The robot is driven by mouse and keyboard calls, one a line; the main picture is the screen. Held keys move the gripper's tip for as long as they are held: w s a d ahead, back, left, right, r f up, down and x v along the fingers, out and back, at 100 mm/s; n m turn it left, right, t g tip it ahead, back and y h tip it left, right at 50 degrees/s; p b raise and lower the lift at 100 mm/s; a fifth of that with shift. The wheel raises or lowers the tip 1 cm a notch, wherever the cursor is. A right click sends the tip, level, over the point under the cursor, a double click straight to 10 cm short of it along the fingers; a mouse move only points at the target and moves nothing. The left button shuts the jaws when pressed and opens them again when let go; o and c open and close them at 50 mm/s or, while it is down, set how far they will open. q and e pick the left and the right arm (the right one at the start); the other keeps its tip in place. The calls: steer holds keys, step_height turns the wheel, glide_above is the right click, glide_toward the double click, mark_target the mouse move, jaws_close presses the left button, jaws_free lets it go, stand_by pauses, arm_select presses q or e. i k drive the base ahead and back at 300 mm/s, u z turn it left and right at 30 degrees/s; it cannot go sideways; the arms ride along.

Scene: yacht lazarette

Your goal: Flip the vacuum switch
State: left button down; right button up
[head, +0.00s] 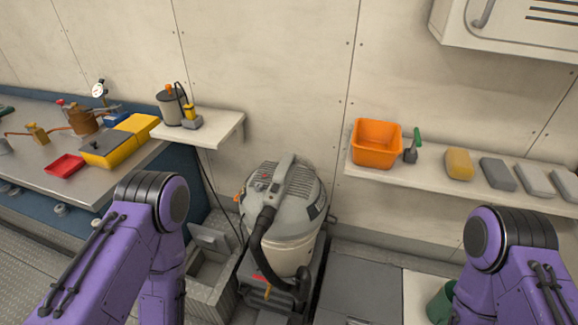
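A grey and cream canister vacuum (293,232) stands upright on the floor in the middle of the head view, with a black hose (256,252) curving down its front. Small reddish marks (266,174) show on the grey top beside the handle. They are too small to tell which is the switch or how it is set. My purple arms come in from the left and right, apart from the vacuum. Both grippers are out of view.
A workbench (112,170) with a red tray (65,165) and a yellow box (108,148) stands at left. A small shelf (215,127) is above the vacuum's left. A right shelf (425,177) holds an orange bin (376,143) and several blocks. A green bucket (440,305) is low right.

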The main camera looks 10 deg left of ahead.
mark_target(275, 189)
steer(key=z, duration=2.1)
steer(key=k, duration=0.85)
steer(key=u, duration=1.3)
steer(key=i, duration=0.5)
steer(key=u, duration=0.05)
